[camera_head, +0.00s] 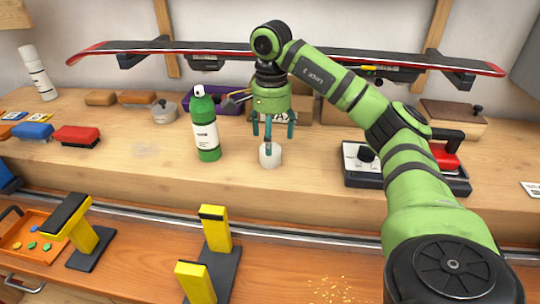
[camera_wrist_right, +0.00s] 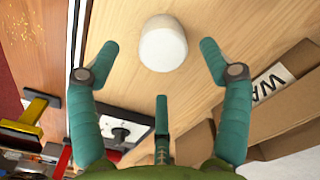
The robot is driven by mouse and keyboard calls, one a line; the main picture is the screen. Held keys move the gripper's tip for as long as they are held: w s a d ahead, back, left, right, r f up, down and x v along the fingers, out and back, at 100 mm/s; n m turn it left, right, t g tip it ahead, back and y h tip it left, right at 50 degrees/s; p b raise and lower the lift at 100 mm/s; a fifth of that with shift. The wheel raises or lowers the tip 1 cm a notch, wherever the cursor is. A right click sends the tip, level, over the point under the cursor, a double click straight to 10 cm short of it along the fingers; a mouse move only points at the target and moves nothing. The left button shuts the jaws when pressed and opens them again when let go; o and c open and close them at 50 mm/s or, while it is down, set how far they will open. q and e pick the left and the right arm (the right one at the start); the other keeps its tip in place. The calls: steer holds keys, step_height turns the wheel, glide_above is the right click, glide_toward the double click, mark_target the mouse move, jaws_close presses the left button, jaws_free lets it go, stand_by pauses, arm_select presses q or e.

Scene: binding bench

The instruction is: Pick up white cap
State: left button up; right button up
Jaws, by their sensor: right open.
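The white cap (camera_head: 270,155) is a short, smooth cylinder standing on the wooden bench (camera_head: 330,165), just right of the green bottle. It also shows in the right wrist view (camera_wrist_right: 163,43), near the top middle. My right gripper (camera_head: 274,138) points down with its teal fingers close above the cap. In the right wrist view, the fingers (camera_wrist_right: 160,56) are spread to either side of the cap, with a third finger below it; the gripper is open and empty. Whether any finger touches the cap is unclear. My left gripper is not in view.
The green bottle (camera_head: 205,125) stands close left of the gripper. A cardboard box (camera_wrist_right: 275,105) and a purple bin (camera_head: 228,104) are behind. Bench left of the bottle is fairly clear.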

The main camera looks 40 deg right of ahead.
mark_target(273, 161)
step_height(273, 161, down, 5)
steer(key=shift+w+f+p, duration=0.1)
steer(key=shift+w+p, duration=0.05)
steer(key=shift+p, duration=0.3)
steer(key=c, duration=0.8)
